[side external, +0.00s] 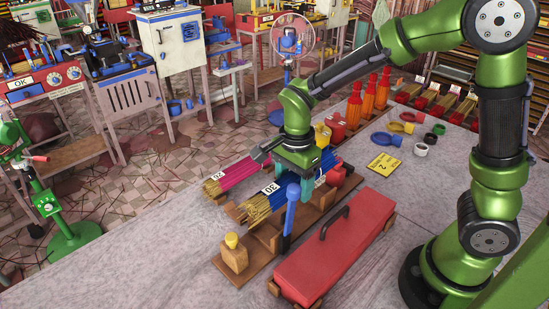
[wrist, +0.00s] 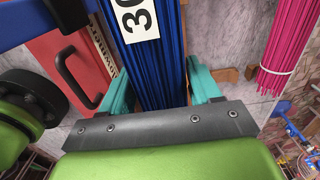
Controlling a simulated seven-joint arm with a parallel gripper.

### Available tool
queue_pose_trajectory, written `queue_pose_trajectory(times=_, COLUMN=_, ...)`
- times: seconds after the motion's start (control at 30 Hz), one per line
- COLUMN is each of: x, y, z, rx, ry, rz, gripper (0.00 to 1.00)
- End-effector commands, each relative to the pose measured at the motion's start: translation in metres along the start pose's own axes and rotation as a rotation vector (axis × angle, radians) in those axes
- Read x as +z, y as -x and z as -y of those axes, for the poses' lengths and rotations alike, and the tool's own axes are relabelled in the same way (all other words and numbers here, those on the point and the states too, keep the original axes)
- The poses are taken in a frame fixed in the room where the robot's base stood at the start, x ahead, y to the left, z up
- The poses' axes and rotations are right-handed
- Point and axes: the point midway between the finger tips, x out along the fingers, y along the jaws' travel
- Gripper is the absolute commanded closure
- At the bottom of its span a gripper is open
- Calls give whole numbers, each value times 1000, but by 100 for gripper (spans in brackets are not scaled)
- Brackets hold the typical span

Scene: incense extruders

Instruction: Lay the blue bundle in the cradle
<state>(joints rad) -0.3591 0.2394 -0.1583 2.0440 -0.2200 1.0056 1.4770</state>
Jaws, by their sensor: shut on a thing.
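The blue bundle (side external: 283,194), with tan stick ends and a white label reading 30, is held lengthwise by my gripper (side external: 305,172). In the wrist view the bundle (wrist: 152,75) runs between the two teal fingers (wrist: 160,92), which are shut on it. A wooden stand (side external: 262,262), which looks like the cradle, is beside the bundle on the near side, with a blue upright post (side external: 290,212) and a block topped by a yellow knob (side external: 232,241). My gripper and the bundle hide part of the wood. I cannot tell whether the bundle touches it.
A long red lidded box (side external: 335,250) with a dark handle is close in front. A yellow card (side external: 384,162) lies to the right. The table's left front is clear.

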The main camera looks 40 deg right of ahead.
Motion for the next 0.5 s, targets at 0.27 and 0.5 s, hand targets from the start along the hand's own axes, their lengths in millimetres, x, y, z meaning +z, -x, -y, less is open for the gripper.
queue_pose_trajectory(times=0.27, x=0, y=-26, z=0, rx=3, ry=-1, rz=0, gripper=64)
queue_pose_trajectory(times=0.5, x=0, y=-50, z=0, rx=4, ry=-2, rz=0, gripper=64)
